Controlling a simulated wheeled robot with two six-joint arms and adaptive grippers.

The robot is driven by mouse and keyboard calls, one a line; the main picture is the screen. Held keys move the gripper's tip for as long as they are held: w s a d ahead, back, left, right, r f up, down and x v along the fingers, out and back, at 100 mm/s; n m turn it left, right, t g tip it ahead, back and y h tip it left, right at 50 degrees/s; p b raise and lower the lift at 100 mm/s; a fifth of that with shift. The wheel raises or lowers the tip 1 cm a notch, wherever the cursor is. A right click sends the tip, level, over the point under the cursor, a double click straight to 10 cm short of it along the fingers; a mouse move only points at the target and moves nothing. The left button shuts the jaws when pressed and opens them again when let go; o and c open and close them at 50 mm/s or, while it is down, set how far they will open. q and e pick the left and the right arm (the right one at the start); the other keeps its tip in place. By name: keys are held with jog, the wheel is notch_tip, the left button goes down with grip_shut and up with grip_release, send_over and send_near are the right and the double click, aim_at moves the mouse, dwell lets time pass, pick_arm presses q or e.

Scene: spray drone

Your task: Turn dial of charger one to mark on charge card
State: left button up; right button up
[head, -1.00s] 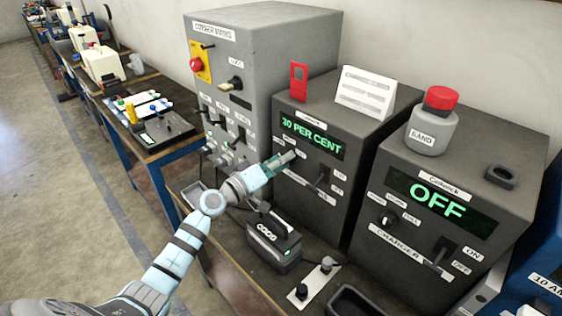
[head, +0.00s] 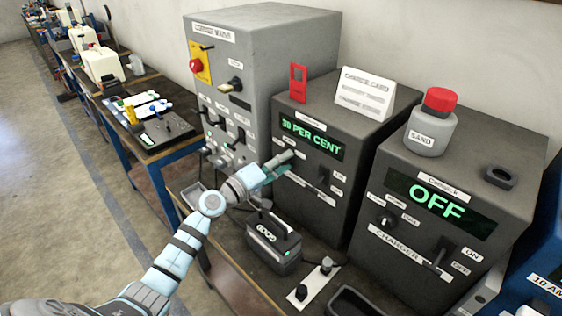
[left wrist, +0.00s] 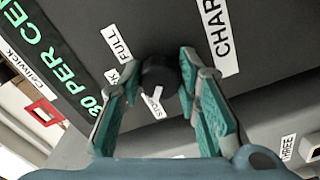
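Charger one is the middle dark grey box (head: 312,186), with a green display (head: 312,138) that reads 30 PER CENT. Its dial (left wrist: 160,76) is a dark round knob in the left wrist view, with labels FULL and STORE near it. My left gripper (left wrist: 163,68) has one fingertip on each side of the dial and seems closed on it. In the head view my left gripper (head: 284,160) hides the dial. The white charge card (head: 364,94) stands on top of charger one; its mark is too small to read. My right gripper is not in view.
A second charger (head: 450,200) reading OFF stands to the right, with a SAND bottle (head: 431,128) on it. A tall grey mains cabinet (head: 262,60) stands to the left. A battery (head: 273,243) sits on the bench below my left forearm.

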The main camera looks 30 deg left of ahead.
pick_arm(q)
jog(key=o, duration=0.5)
jog(key=shift+c, duration=0.2)
jog(key=v, duration=0.7)
jog(key=shift+s+a, duration=0.15)
jog(key=shift+s, duration=0.1)
